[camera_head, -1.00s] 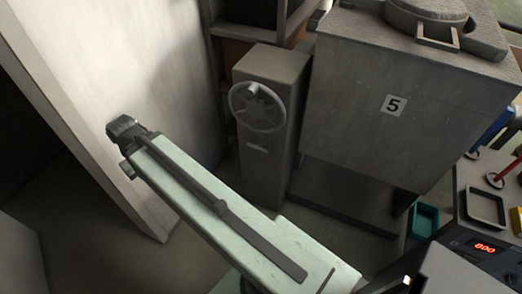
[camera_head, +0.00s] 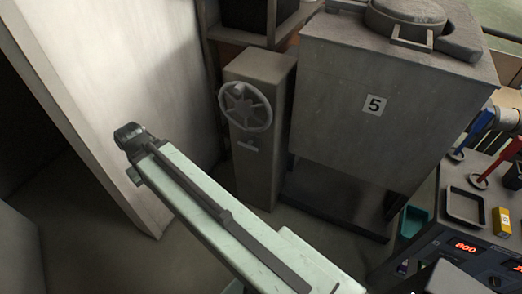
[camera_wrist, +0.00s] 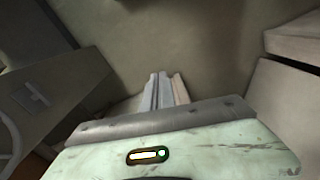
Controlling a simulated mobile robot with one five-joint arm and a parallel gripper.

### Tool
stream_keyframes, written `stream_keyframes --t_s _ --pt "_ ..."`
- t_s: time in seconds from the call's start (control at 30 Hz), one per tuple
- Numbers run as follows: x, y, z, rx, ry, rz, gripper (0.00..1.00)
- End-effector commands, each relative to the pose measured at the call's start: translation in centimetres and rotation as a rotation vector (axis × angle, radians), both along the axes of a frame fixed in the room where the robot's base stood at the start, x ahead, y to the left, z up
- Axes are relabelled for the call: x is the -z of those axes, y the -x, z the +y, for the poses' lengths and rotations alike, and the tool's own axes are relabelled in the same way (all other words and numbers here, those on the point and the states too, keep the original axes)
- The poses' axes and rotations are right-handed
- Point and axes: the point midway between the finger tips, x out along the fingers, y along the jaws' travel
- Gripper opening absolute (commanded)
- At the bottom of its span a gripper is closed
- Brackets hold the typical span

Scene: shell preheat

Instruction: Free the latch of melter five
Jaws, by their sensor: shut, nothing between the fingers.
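Melter five (camera_head: 345,110) is a tall grey box with a "5" label (camera_head: 374,105) on its front, at the upper right of centre in the head view. A round lid (camera_head: 407,12) lies on its top, with a bar-shaped bracket (camera_head: 411,42) at the front edge. I cannot tell whether this bracket is the latch. My gripper (camera_wrist: 166,78) is shut and empty in the wrist view, with grey floor or wall beyond its fingers. In the head view my arm reaches to the left, away from the melter, and the fingers cannot be made out.
A grey pedestal (camera_head: 258,170) with a spoked handwheel (camera_head: 245,107) stands left of the melter; the wheel's edge shows in the wrist view (camera_wrist: 8,140). A pale panel (camera_head: 110,75) rises at the left. A console with a red display (camera_head: 465,247) and black tray (camera_head: 464,207) is at the right.

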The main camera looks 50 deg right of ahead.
Motion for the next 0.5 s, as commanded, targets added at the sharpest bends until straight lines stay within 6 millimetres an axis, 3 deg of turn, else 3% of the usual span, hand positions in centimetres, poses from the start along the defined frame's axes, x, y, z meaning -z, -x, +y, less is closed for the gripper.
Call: stream_keyframes --t_s 0.3,0.43,0.5 --pt "0.3 0.0 -0.2 0.000 -0.006 0.000 0.00" --pt "3.1 -0.5 -2.4 -0.014 -0.088 -0.012 0.00" --pt "5.6 -1.0 -5.4 -0.028 -0.178 -0.044 0.00"
